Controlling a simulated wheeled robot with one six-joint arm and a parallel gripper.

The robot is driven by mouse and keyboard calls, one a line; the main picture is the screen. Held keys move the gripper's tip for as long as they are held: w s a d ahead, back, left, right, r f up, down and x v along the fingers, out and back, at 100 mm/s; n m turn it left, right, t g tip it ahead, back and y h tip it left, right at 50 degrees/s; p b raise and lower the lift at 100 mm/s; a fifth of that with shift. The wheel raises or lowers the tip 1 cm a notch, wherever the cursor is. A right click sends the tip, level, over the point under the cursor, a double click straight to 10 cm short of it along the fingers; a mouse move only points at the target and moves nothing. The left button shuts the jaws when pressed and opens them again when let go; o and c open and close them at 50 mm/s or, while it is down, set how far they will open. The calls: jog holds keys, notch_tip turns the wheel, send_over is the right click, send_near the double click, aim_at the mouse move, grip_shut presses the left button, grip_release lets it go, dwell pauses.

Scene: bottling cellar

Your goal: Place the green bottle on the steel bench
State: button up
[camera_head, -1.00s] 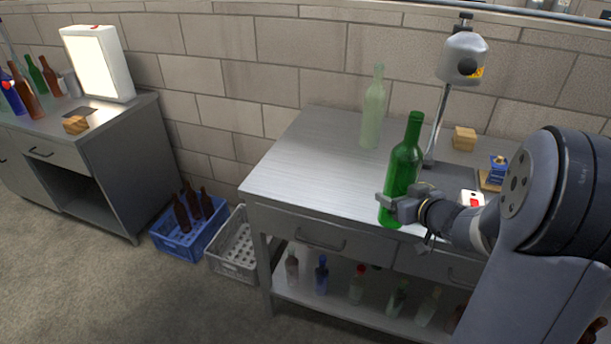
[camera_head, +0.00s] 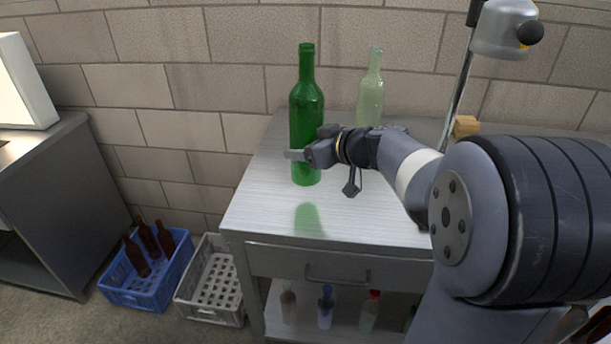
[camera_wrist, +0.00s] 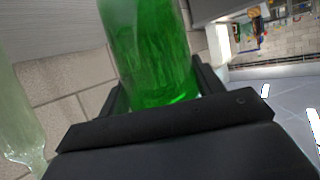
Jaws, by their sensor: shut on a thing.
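The green bottle (camera_head: 307,110) is upright in my gripper (camera_head: 306,155), which is shut around its lower body. In the head view the bottle is over the left part of the steel bench (camera_head: 265,205). Its green reflection shows on the bench top below it, with a gap between, so the base looks a little above the surface. In the wrist view the green bottle (camera_wrist: 150,50) stands between the two dark jaws (camera_wrist: 160,95).
A pale clear bottle (camera_head: 370,95) stands on the bench behind my gripper. A lamp (camera_head: 505,30) and a wooden block (camera_head: 465,126) are further right. Blue (camera_head: 150,285) and grey (camera_head: 212,290) crates sit on the floor at left. The bench's front left top is clear.

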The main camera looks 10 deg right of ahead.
aim_at(307, 167)
jog(key=shift+f+b, duration=0.3)
jog(key=shift+f, duration=2.4)
jog(key=shift+f+b, duration=0.2)
jog(key=shift+b, duration=0.15)
jog(key=o, duration=1.2)
jog(key=shift+r, duration=0.1)
jog(key=shift+r+p, duration=0.15)
jog(key=shift+p, duration=0.3)
jog(key=v, duration=1.2)
jog(key=shift+b, duration=0.4)
